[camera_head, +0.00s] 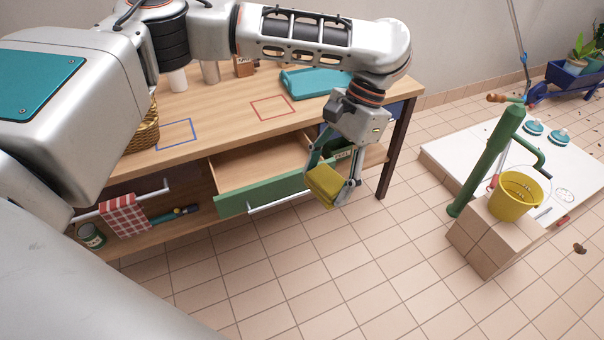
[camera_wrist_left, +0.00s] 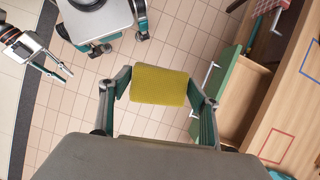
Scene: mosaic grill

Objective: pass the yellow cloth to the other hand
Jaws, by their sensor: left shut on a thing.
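The yellow cloth (camera_head: 324,185) is a folded pad held between the fingers of my left gripper (camera_head: 335,188), above the tiled floor in front of the workbench. In the left wrist view, the cloth (camera_wrist_left: 160,84) sits between both fingertips of the left gripper, which is shut on it. My right gripper (camera_wrist_left: 66,75) shows at the left of the left wrist view, with its two fingers apart and nothing between them. It is well away from the cloth. It does not show in the head view.
The wooden workbench (camera_head: 225,112) has an open green-fronted drawer (camera_head: 262,194) close to my left gripper. A turquoise tray (camera_head: 312,82) lies on its top. A green pump (camera_head: 490,160) and a yellow bucket (camera_head: 515,196) stand at the right. The floor between is clear.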

